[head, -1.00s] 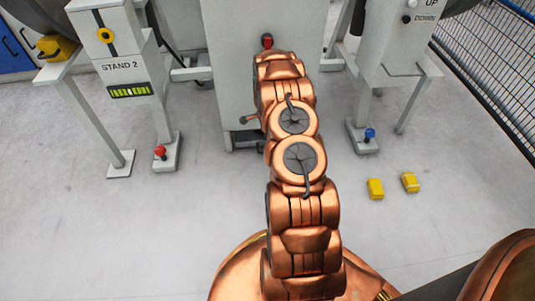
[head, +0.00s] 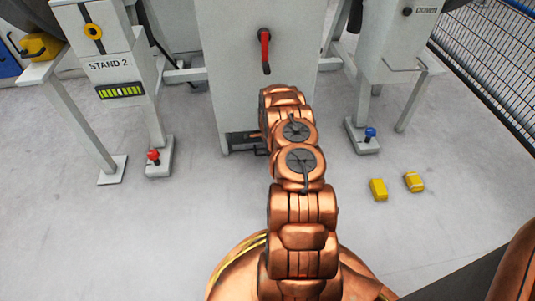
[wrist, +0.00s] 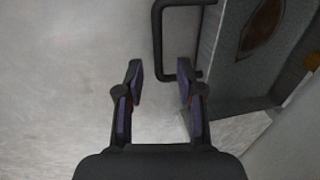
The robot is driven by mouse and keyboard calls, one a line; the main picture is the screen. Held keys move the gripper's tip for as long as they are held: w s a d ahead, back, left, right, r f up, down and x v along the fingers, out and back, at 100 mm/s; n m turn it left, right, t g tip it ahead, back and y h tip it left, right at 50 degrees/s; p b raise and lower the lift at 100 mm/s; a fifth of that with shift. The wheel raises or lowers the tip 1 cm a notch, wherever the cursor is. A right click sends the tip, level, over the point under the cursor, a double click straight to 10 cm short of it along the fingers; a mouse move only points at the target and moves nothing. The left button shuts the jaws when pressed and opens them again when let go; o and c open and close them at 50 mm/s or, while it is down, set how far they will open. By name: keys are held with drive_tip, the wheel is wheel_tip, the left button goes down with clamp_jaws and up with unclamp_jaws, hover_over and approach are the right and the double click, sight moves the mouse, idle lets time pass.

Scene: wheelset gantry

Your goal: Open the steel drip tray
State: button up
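The steel drip tray (wrist: 240,60) shows in the wrist view at the upper right, grey with a brown stain inside. Its black bar handle (wrist: 158,45) sticks out on its left side. My gripper (wrist: 159,80) is open and empty, its two fingers apart just below the handle in the picture. The fingers do not visibly close on the handle. In the head view the tray (head: 240,138) shows as a dark strip low on the grey cabinet, partly behind my arm. My gripper is hidden there by the arm.
The grey cabinet (head: 240,70) carries a red lever (head: 265,50). Stand 2 (head: 112,65) is on the left, with a red knob (head: 153,156) at its foot. A blue knob (head: 370,133) is on the right. Two yellow blocks (head: 378,189) (head: 413,181) lie on open floor.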

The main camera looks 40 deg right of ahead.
drive_tip(key=shift+w+d+f+b, duration=0.15)
drive_tip(key=shift+f+b, duration=0.1)
drive_tip(key=shift+f, duration=0.55)
drive_tip(key=shift+w+a+f+b, duration=0.1)
drive_tip(key=shift+f+b, duration=0.1)
drive_tip(key=shift+f, duration=0.6)
clamp_jaws()
